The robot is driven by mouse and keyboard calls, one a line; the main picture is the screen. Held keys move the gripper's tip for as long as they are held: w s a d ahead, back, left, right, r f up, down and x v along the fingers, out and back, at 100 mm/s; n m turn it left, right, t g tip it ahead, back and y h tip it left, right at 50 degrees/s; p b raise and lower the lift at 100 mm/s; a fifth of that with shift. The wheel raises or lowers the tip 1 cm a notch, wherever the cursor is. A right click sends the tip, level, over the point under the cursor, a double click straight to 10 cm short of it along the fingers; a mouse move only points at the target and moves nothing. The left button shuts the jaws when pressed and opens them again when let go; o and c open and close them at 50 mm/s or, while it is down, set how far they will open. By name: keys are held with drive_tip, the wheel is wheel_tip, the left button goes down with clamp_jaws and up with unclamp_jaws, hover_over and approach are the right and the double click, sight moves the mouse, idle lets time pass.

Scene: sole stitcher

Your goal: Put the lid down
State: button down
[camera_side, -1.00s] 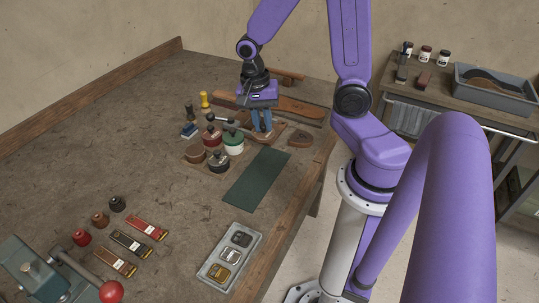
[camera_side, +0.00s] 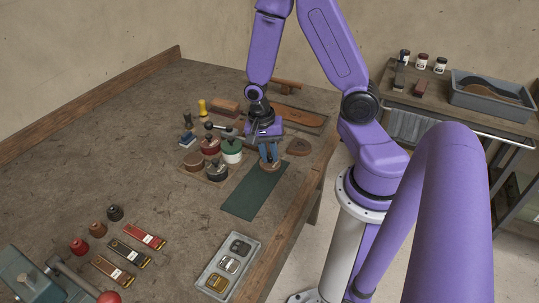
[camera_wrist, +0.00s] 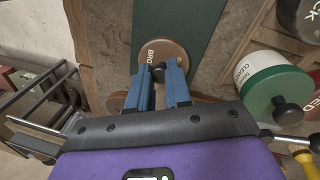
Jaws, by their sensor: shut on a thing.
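My gripper (camera_side: 268,158) is shut on the knob of a round brown lid (camera_side: 266,167), at the far end of the dark green mat (camera_side: 255,192). In the wrist view the lid (camera_wrist: 163,60) shows letters "BRO" and a dark knob between my blue fingers (camera_wrist: 161,82). I cannot tell whether it touches the mat. To the left stand a brown pot (camera_side: 194,161) with no knob showing, a red pot (camera_side: 209,147), a green-and-white pot (camera_side: 231,155) and a black pot (camera_side: 215,172), the last three with lids.
Behind my gripper lies a wooden board (camera_side: 300,117). A brown piece (camera_side: 299,147) lies to the right. A grey tray of buckles (camera_side: 230,265) sits at the front edge. Several spools and needle packs (camera_side: 130,245) lie front left. The left table middle is clear.

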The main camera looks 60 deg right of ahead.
drive_tip(key=shift+f, duration=0.45)
drive_tip(key=shift+f, duration=0.1)
drive_tip(key=c, duration=1.1)
unclamp_jaws()
drive_tip(key=shift+o, duration=0.2)
wheel_tip(320, 180, up, 12)
drive_tip(key=w, duration=0.2)
drive_tip(key=s+a+r+n+t, duration=0.1)
drive_tip(key=s+a+n, duration=0.5)
drive_tip(key=n, duration=0.7)
drive_tip(key=s+a+r+n+y, duration=0.1)
drive_tip(key=s+a+r+n, duration=0.3)
drive_tip(key=n, duration=0.9)
drive_tip(key=s+a, duration=0.2)
drive_tip(key=s, duration=0.2)
drive_tip(key=shift+s+a+t, duration=0.25)
drive_tip(key=shift+a+t, duration=0.1)
drive_tip(key=shift+t, duration=0.05)
